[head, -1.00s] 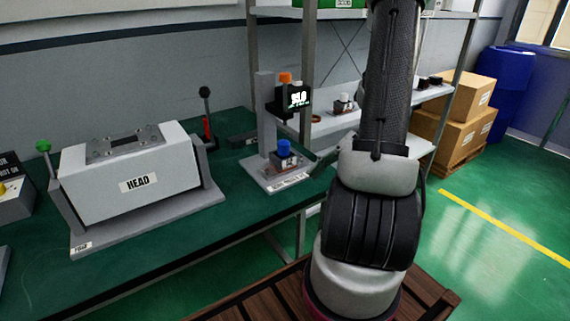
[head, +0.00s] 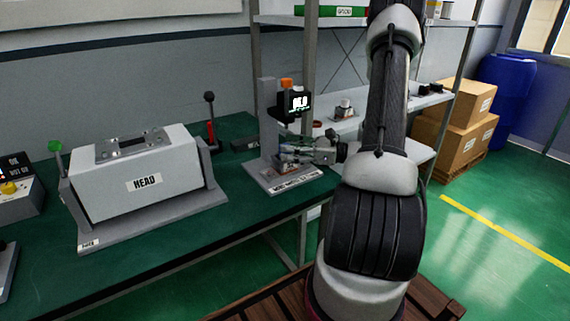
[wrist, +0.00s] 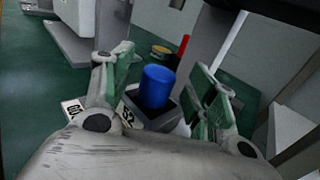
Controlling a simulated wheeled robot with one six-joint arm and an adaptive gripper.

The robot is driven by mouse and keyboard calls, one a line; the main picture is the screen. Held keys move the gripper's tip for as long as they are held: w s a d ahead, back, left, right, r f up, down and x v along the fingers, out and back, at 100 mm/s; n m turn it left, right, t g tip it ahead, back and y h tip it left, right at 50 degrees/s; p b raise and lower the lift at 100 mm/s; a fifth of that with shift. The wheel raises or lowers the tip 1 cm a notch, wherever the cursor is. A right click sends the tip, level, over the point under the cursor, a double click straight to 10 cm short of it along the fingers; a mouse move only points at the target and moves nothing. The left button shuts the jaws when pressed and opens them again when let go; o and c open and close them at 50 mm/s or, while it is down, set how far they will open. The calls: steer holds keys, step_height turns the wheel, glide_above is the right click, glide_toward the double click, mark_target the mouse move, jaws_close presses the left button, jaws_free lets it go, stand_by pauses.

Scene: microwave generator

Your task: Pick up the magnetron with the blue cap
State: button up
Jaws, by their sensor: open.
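The magnetron with the blue cap (wrist: 157,86) shows in the wrist view, between the two green-padded fingers of my gripper (wrist: 160,98). Its blue cap stands up from a grey body. The fingers are apart, one on each side of it, and I cannot tell whether either touches it. In the head view my gripper (head: 300,152) reaches in from the right, low at the test stand (head: 268,110). There the magnetron is mostly hidden by the gripper.
A large box labelled HEAD (head: 140,178) stands left on the green bench (head: 150,262). Shelving with another magnetron (head: 344,109) is behind on the right. Cardboard boxes (head: 455,125) and a blue barrel (head: 505,88) stand far right.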

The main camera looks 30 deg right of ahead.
steer(key=shift+x, duration=1)
jaws_close()
